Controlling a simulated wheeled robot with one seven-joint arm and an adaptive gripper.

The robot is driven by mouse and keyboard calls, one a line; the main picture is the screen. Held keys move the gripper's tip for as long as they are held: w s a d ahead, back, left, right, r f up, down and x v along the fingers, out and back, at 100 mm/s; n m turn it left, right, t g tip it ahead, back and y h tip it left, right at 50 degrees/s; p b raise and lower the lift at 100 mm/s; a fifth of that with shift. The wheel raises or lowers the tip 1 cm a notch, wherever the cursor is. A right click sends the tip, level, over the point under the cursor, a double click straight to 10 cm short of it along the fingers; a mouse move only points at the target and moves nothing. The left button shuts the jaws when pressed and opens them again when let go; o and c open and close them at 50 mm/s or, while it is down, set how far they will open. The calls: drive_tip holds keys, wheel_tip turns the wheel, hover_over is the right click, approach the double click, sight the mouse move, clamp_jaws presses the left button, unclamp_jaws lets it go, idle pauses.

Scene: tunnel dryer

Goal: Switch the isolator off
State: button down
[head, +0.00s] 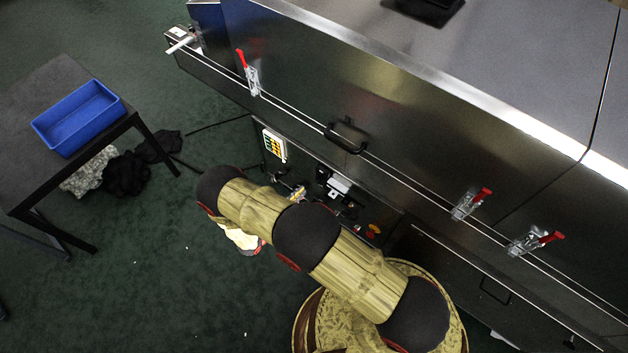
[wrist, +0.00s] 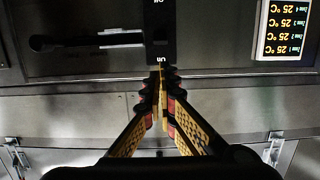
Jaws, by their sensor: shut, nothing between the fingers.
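In the wrist view a dark upright plate (wrist: 161,30), seen upside down, carries small white lettering at its lower end and top edge. It appears to be part of the isolator. A black bar (wrist: 75,42) with a pale strip runs left from it, and I cannot tell whether this is its handle. My gripper (wrist: 160,72) is shut and empty, its fingertips at the lower end of the plate; I cannot tell if they touch it. In the head view my arm hides most of my gripper and part of the control panel.
The temperature display (head: 274,145) sits on the panel and also shows in the wrist view (wrist: 285,29). A red button (head: 373,230) is lower right. Toggle clamps (head: 470,204) and a black handle (head: 346,136) project above.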

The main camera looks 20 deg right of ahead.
sight(319, 180)
drive_tip(key=b+x, duration=0.2)
drive_tip(key=x, duration=0.8)
drive_tip(key=shift+f, duration=0.1)
idle(0.3)
